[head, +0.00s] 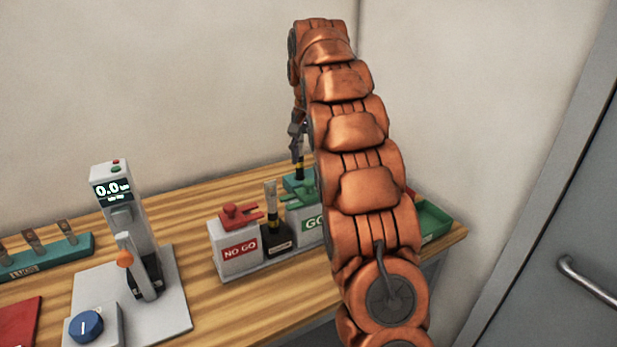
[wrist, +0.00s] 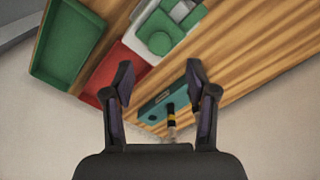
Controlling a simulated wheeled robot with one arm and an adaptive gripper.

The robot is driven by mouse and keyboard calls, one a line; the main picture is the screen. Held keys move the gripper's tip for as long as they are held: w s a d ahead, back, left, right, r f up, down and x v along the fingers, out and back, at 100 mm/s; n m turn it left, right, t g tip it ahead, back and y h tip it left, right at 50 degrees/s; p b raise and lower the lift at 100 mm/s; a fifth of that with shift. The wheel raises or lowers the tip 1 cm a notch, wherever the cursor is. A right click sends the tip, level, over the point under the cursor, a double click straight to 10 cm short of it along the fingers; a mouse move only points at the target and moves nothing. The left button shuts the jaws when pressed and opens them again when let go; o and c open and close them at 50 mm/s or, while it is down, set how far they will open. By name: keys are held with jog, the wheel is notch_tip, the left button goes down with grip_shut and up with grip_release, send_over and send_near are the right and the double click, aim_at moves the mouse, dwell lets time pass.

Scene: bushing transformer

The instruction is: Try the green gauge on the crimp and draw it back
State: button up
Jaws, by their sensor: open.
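The green gauge (head: 302,198) sits on a white block (head: 314,222) labelled GO, partly hidden by my arm in the head view. Its round knob shows at the top of the wrist view (wrist: 159,42). A crimped piece (head: 271,192) with a yellow band stands upright in a black holder (head: 277,238) between the gauge blocks. Another banded piece (wrist: 171,118) stands in a teal block (wrist: 160,104) behind them. My gripper (wrist: 160,78) is open and empty, pointing down above the teal block and apart from the green gauge.
A red gauge (head: 238,213) sits on the NO GO block (head: 240,248). A press (head: 118,195) reading 0.0 stands left, by a blue knob (head: 86,325) and a teal lug rack (head: 48,256). A green tray (wrist: 68,42) and a red tray (wrist: 118,68) lie near the bench's end.

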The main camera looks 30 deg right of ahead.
aim_at(308, 182)
jog(key=shift+f+p, duration=0.95)
jog(key=shift+f, duration=2.3)
grip_shut()
